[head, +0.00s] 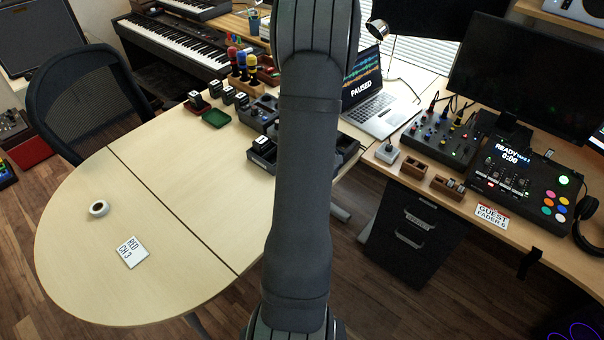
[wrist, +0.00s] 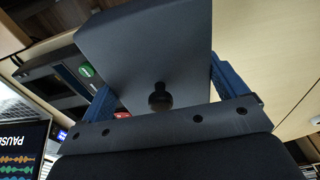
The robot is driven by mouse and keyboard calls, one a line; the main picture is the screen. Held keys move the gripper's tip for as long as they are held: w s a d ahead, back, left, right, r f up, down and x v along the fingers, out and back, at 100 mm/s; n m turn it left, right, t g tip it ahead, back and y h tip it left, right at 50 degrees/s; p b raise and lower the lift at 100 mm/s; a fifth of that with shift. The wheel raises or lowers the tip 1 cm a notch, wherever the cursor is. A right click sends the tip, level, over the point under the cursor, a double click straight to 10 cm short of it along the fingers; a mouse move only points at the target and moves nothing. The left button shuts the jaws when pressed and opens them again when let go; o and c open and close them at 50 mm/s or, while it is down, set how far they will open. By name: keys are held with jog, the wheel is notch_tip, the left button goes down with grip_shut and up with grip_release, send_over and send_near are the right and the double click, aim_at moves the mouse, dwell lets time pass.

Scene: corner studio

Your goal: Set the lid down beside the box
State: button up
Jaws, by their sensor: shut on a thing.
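The lid (wrist: 150,40) is a dark grey flat-sided piece with a round black knob (wrist: 160,97) in the wrist view. My gripper (wrist: 162,78) is shut on the lid, with a blue finger on each side of it. The head view shows neither lid nor gripper; my arm blocks the middle of that view. I cannot pick out the box for certain. A dark compartmented body with a green round mark (wrist: 86,71) shows beyond the lid at left in the wrist view, partly hidden.
The pale table (head: 190,170) has wide clear room at left and centre. A tape roll (head: 99,208) and a white card (head: 133,251) lie there. Dark trays (head: 262,155), a green tray (head: 216,118) and small blocks crowd its far right side. A laptop (head: 375,110) stands beyond.

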jog(key=w+a+f, duration=0.2)
jog(key=a, duration=0.1)
jog(key=shift+w+f, duration=0.15)
jog(key=shift+f, duration=0.05)
jog(key=shift+d+f, duration=0.1)
jog(key=shift+f, duration=1.75)
jog(key=o, duration=0.7)
jog(key=shift+f, duration=0.2)
jog(key=shift+o, duration=0.2)
jog(key=r, duration=0.8)
jog(key=s+d+r, duration=0.1)
jog(key=r, duration=0.3)
jog(key=shift+r, duration=0.15)
jog(key=f, duration=0.8)
jog(key=w+a+f, duration=0.1)
jog(key=f, duration=0.3)
jog(key=shift+r, duration=1.75)
